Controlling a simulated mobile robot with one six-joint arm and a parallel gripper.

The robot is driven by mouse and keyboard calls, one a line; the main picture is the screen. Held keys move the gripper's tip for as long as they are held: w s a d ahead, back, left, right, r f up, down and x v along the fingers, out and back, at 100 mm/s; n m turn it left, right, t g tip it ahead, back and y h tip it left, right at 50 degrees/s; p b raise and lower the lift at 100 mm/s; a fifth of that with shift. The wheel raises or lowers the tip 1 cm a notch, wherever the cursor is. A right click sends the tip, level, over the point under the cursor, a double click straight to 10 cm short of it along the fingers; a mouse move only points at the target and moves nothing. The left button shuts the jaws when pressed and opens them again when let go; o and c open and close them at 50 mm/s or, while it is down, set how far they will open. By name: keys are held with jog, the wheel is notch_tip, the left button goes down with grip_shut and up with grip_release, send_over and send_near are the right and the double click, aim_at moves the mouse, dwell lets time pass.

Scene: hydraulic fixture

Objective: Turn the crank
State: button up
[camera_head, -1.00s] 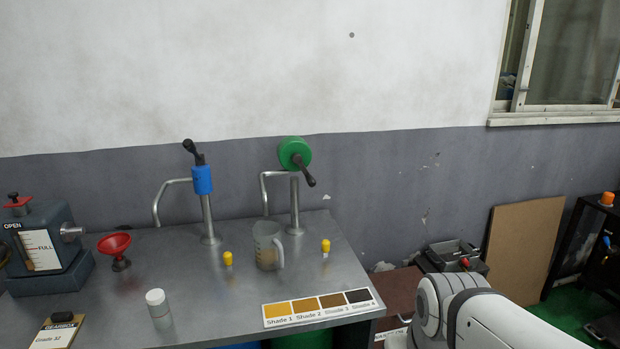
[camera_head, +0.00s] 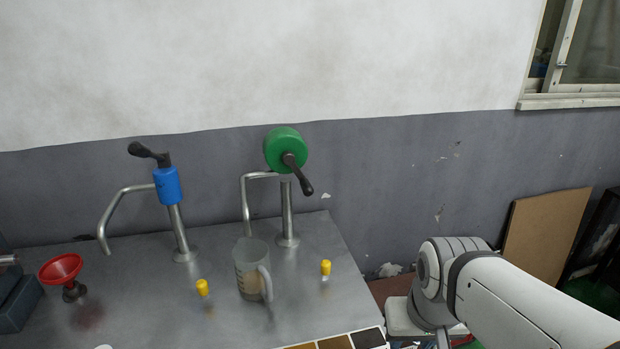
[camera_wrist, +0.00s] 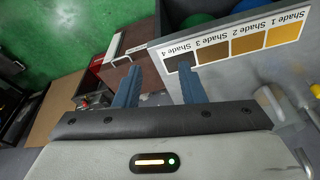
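Two pumps stand on the metal bench. One has a green drum (camera_head: 283,147) with a black crank handle (camera_head: 298,175) slanting down to the right. The other has a blue body (camera_head: 167,186) with a black crank handle (camera_head: 150,154) on top, pointing up and left. A clear measuring jug (camera_head: 252,272) with some brownish content stands below the green pump's spout. In the wrist view my gripper (camera_wrist: 158,86) is open, with nothing between its fingers. It is near the shade card at the bench edge, apart from both cranks. The head view does not show my fingers.
A shade card (camera_wrist: 235,42) is on the bench's front edge. Yellow-capped items (camera_head: 326,268) (camera_head: 202,287) stand either side of the jug. A red funnel (camera_head: 61,268) is at left. A brown board (camera_head: 545,235) leans on the wall at right.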

jog(key=shift+o, duration=1)
jog(key=w+a+f+t+b, duration=0.1)
jog(key=w+t+b, duration=0.1)
jog(key=w, duration=0.5)
jog(key=shift+a+t+b, duration=0.4)
jog(key=shift+b, duration=0.15)
jog(key=n+t+y+b, duration=0.2)
jog(key=t+y+b, duration=0.3)
jog(key=t+b, duration=0.5)
send_near(309, 194)
jog(key=w, duration=0.1)
jog(key=w+a+f+t+p, duration=0.1)
jog(key=w+t, duration=0.1)
jog(key=w, duration=0.1)
jog(key=shift+a+f+p, duration=0.25)
jog(key=shift+f+p, duration=0.05)
jog(key=shift+f, duration=0.1)
jog(key=shift+w+a+r, duration=0.1)
jog(key=shift+w, duration=0.25)
jog(key=x, duration=0.6)
jog(key=shift+w+p, duration=0.35)
jog(key=shift+c, duration=0.2)
